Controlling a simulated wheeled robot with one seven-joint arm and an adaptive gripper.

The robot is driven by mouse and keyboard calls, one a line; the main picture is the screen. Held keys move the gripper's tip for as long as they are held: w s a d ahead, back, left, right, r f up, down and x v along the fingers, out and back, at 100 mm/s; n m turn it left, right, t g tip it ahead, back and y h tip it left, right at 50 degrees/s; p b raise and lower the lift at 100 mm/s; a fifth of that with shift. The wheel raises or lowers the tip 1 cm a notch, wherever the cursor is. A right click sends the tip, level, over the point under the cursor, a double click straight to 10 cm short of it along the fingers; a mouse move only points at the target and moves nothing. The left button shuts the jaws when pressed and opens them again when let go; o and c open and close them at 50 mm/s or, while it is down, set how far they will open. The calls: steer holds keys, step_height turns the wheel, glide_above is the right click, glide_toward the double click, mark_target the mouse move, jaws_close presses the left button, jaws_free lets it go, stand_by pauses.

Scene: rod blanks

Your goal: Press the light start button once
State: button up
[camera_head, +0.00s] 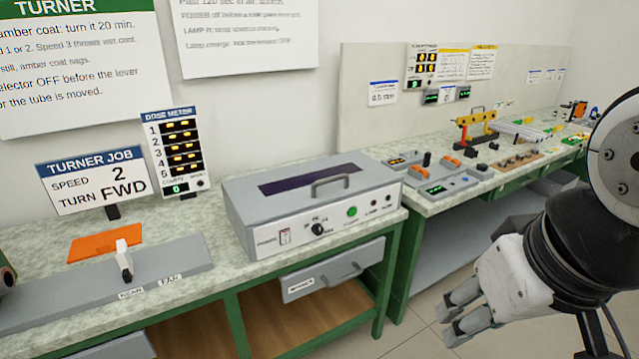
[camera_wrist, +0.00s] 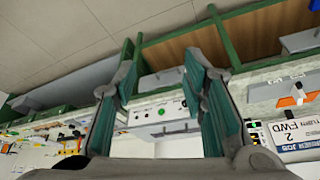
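A grey box-shaped unit (camera_head: 300,200) with a dark window and a top handle stands on the left bench. Its front panel has a round green button (camera_head: 352,211), a black rotary knob (camera_head: 317,229), a power switch (camera_head: 284,236) and small dark knobs at the right end. The button's label is too blurred to read. My gripper (camera_head: 453,317) hangs in front of the benches, well right of the unit and apart from it. In the wrist view the gripper (camera_wrist: 161,58) has its fingers spread with nothing between them, and the unit (camera_wrist: 150,118) appears upside down beyond them.
A turner bed (camera_head: 80,285) with a white lever (camera_head: 124,260) lies at the left, beside a dose meter (camera_head: 173,152). A drawer (camera_head: 333,271) sits under the unit. The right bench (camera_head: 432,206) holds several small devices. The space before the unit's panel is clear.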

jaws_close()
steer(key=shift+w, duration=0.1)
stand_by(1.0)
